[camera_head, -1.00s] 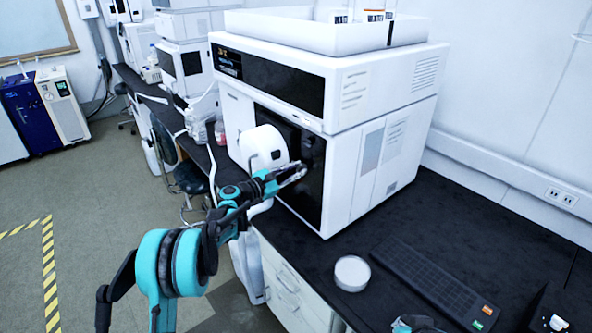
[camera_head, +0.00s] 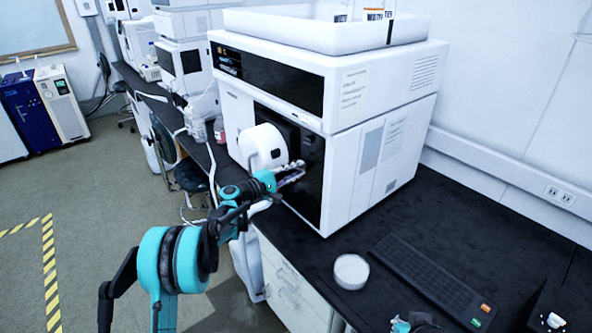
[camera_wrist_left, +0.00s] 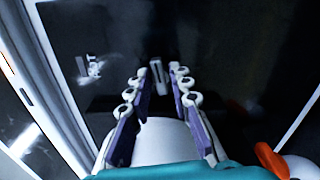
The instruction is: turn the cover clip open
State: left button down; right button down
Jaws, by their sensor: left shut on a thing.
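The cover clip (camera_wrist_left: 157,76) is a small grey upright piece on the dark front panel (camera_head: 312,150) of the big white instrument (camera_head: 350,120). In the left wrist view it shows between the tips of my purple fingers with white knuckles. My left gripper (camera_head: 302,168) reaches the panel from the left, and it also shows in the wrist view (camera_wrist_left: 157,85). It is shut on the clip. In the head view the fingers hide the clip. Only a teal and whitish fragment, likely of my right arm, shows at the bottom edge; its fingers cannot be made out.
A round white housing (camera_head: 262,146) juts out just left of my left gripper. A white tray (camera_head: 320,32) tops the instrument. A round white dish (camera_head: 351,271) and a black keyboard (camera_head: 432,280) lie on the black bench (camera_head: 480,225). Bare bench lies right of the instrument.

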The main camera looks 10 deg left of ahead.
pick_arm(q)
jog(key=shift+f+m, duration=0.1)
jog(key=shift+m, duration=0.9)
jog(key=c, duration=1.6)
grip_release()
jog(key=shift+a, duration=0.1)
jog(key=v, duration=1.2)
